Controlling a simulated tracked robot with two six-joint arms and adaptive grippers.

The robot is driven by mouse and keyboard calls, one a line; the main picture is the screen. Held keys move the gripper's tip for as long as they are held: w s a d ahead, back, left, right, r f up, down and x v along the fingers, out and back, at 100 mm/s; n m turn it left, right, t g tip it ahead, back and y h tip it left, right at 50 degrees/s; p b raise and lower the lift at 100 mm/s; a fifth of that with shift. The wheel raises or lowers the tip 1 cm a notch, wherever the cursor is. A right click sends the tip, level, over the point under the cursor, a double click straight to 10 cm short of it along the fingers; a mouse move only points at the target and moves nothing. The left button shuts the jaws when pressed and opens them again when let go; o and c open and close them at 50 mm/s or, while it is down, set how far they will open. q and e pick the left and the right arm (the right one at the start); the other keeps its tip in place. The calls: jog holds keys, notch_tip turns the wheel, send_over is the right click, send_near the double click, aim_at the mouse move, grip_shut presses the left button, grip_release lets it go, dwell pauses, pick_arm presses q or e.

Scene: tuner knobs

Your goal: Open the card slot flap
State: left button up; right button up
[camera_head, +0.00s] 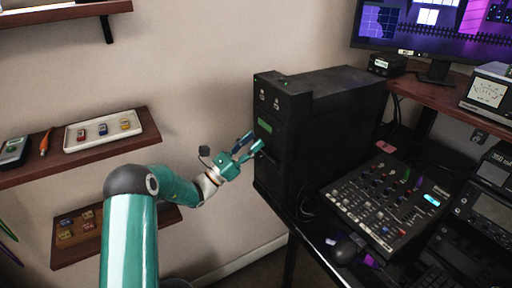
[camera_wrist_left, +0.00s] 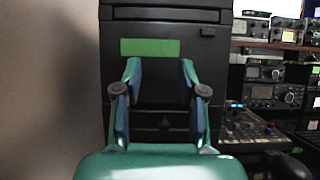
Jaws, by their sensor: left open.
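A black tower case (camera_head: 325,100) stands on the desk by the wall. Its front bears a green strip (camera_head: 265,126), which also shows in the wrist view (camera_wrist_left: 150,47). Below the strip, a dark panel (camera_wrist_left: 160,90) shows between my fingers, with a small notch or tab lower down (camera_wrist_left: 165,124). I cannot tell for sure which part is the card slot flap. My left gripper (camera_head: 255,143) is open and empty, close to the tower's front, with its fingertips just below the strip. Whether they touch it I cannot tell. My right gripper is out of view.
A mixing console (camera_head: 390,204) and a mouse (camera_head: 345,248) are on the desk at the right. Wall shelves at the left hold a white tray (camera_head: 78,145) of small coloured items and an orange pen (camera_head: 45,142). A monitor (camera_head: 440,25) stands at the upper right.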

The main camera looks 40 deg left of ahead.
pick_arm(q)
jog(key=s+a+f+g+y+p, duration=0.1)
jog(key=s+a+f+g+p, duration=0.25)
jog(key=s, duration=0.35)
jog(key=s+a+f+g+y+p, duration=0.1)
jog(key=s+a+f+g+p, duration=0.1)
jog(key=s+p, duration=0.45)
jog(key=p+x, duration=0.2)
jog(key=x, duration=1.4)
jog(key=shift+f, duration=0.45)
jog(key=shift+s, duration=0.1)
grip_shut()
